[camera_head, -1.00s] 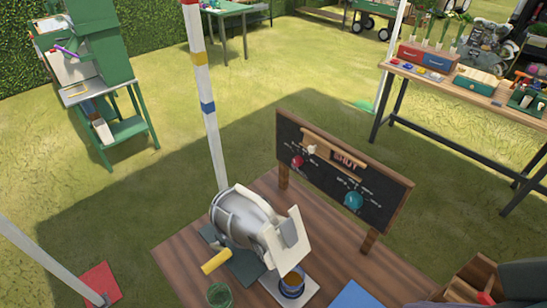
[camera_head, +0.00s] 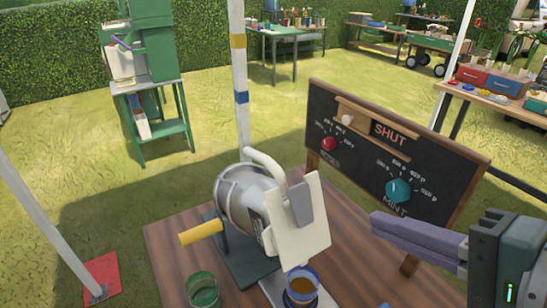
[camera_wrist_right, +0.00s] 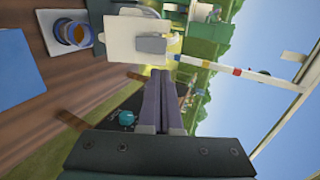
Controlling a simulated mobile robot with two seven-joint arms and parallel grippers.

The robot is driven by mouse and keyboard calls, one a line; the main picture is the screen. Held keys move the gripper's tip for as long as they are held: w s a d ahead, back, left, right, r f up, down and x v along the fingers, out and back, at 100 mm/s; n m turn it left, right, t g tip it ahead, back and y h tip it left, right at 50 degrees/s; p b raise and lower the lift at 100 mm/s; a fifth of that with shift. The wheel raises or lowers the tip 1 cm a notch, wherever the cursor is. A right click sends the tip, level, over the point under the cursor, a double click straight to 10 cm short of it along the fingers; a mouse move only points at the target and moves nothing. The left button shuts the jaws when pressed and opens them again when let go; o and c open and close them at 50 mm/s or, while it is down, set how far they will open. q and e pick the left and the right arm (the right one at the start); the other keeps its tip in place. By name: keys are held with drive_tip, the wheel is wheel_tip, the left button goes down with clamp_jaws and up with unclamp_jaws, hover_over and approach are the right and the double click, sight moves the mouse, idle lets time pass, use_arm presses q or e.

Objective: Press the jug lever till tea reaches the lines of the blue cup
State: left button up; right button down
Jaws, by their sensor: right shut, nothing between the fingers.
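The silver jug (camera_head: 243,203) lies tilted on a dark green stand on the wooden table. A cream plate (camera_head: 303,235) with a grey pad (camera_head: 301,203) covers its front, and a yellow handle (camera_head: 201,232) sticks out to the left. The blue cup (camera_head: 302,287), with brown tea inside, stands below the cream plate on a pale tray; its lines cannot be made out. It also shows in the right wrist view (camera_wrist_right: 73,33). My right gripper (camera_head: 376,225) is shut and empty, to the right of the jug and apart from it. My left gripper is out of view.
A green cup (camera_head: 203,290) stands left of the blue cup. A blackboard (camera_head: 365,140) with a red knob, a teal knob and a "SHUT" sign rises behind the jug, close to my right gripper. A blue sheet (camera_wrist_right: 15,65) lies on the table.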

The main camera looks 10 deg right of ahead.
sight(301, 193)
drive_tip(key=x, duration=1.3)
drive_tip(key=shift+w+a+b, duration=0.1)
drive_tip(key=shift+w+b, duration=0.05)
drive_tip(key=shift+b, duration=0.25)
drive_tip(key=shift+w+a+f, duration=0.1)
drive_tip(key=shift+w+f, duration=0.1)
drive_tip(key=shift+w, duration=0.1)
